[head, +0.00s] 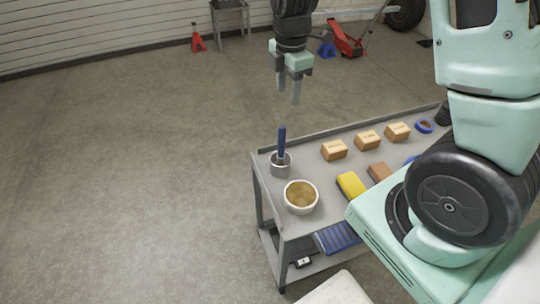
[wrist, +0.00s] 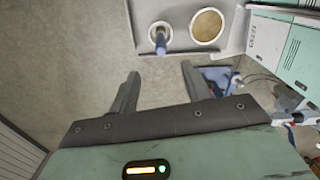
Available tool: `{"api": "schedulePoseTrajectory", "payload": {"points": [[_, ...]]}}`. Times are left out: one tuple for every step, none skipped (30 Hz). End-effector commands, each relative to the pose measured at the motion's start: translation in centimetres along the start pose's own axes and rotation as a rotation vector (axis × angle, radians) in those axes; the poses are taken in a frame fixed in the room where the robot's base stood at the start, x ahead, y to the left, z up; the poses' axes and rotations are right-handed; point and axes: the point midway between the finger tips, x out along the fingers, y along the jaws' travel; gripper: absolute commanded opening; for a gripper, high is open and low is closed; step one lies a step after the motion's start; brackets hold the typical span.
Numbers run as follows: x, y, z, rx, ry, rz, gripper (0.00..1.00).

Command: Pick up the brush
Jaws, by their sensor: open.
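The brush (head: 282,143) shows as a blue handle standing upright in a small grey metal cup (head: 281,169) at the left end of the cart's top. Its lower end is hidden inside the cup. In the wrist view the brush handle (wrist: 161,46) is seen from above in the cup (wrist: 153,29), beyond the fingertips. My gripper (head: 289,97) is open and empty, pointing down. It is in the air above the brush, apart from it. It also shows in the wrist view (wrist: 160,74), with nothing between the fingers.
A white bowl with brown contents (head: 301,197) stands close beside the cup. Several small boxes (head: 334,150), a yellow sponge (head: 351,185), a brown block (head: 379,172) and blue tape (head: 424,126) are on the cart (head: 330,205). The cart has a raised rim. Floor to its left is clear.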

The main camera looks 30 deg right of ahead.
Motion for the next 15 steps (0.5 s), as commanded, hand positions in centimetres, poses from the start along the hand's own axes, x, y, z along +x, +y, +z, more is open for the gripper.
{"api": "schedulePoseTrajectory", "payload": {"points": [[0.7,-0.1,0.0,-0.001,0.000,-0.004,0.48],[1.2,-0.1,0.0,-0.001,0.000,-0.006,0.48],[1.9,-0.1,0.0,-0.001,-0.001,-0.006,0.48],[2.5,-0.2,0.0,-0.001,-0.002,-0.008,0.48],[3.2,-0.2,0.0,-0.001,-0.001,-0.008,0.48],[4.0,-0.2,-0.1,0.000,-0.001,-0.008,0.48],[4.7,-0.2,0.0,0.000,-0.002,-0.009,0.48],[5.3,-0.2,-0.1,0.000,-0.001,-0.007,0.48],[6.1,-0.2,-0.1,0.000,-0.001,-0.008,0.48],[6.7,-0.2,-0.1,0.000,-0.001,-0.007,0.48],[7.4,-0.2,-0.1,0.001,-0.001,-0.008,0.48],[8.2,-0.2,-0.1,0.000,-0.001,-0.007,0.48],[8.8,-0.2,-0.1,0.001,-0.001,-0.007,0.48],[9.3,-0.2,-0.1,0.000,-0.001,-0.006,0.48],[9.9,-0.2,-0.1,0.001,-0.001,-0.006,0.48]]}}
